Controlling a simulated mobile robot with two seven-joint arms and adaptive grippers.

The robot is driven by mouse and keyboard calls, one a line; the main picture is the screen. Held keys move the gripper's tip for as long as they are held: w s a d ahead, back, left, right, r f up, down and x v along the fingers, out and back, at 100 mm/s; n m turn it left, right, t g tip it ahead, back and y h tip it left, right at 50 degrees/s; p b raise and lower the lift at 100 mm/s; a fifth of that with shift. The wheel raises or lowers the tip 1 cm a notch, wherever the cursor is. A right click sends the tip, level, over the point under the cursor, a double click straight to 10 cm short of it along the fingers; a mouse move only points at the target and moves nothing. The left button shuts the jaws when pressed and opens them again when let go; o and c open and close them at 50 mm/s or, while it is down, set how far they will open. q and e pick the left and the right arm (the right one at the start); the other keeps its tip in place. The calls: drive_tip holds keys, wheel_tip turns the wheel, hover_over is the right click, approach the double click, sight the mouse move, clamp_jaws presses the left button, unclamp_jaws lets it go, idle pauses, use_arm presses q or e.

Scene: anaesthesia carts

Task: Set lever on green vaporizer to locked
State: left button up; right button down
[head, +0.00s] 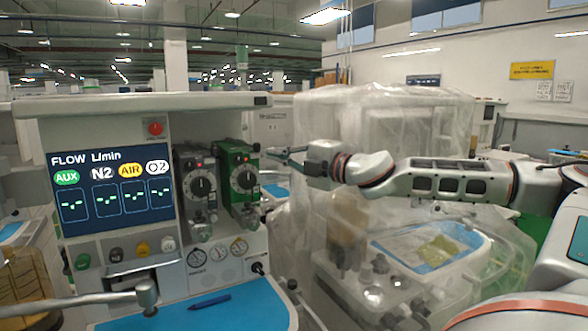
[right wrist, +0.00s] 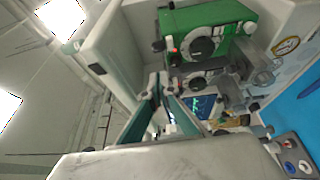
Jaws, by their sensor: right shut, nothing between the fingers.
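The green vaporizer (head: 236,180) is mounted upright on the front of the anaesthesia machine, right of a grey vaporizer (head: 194,187). It has a black round dial. In the right wrist view the green vaporizer (right wrist: 228,19) appears turned on its side. A small knob-like part (head: 256,147) sits at its upper right edge; I cannot tell whether it is the lever or how the lever is set. My right gripper (head: 270,151) is shut and empty, just right of the vaporizer's top. Its fingers (right wrist: 160,82) point toward the vaporizer; contact is unclear.
A flow screen (head: 111,184) is left of the vaporizers. Gauges (head: 218,250) sit below them, above a blue work surface (head: 200,312) with a pen (head: 209,302). A plastic-covered cart (head: 345,235) stands close on the right, below my right arm.

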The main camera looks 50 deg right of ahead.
drive_tip(key=s, duration=0.1)
drive_tip(key=s+d, duration=0.1)
drive_tip(key=s, duration=0.1)
drive_tip(key=s+b, duration=0.1)
drive_tip(key=s, duration=0.1)
drive_tip(key=shift+d+f, duration=0.1)
drive_tip(key=shift+d, duration=0.3)
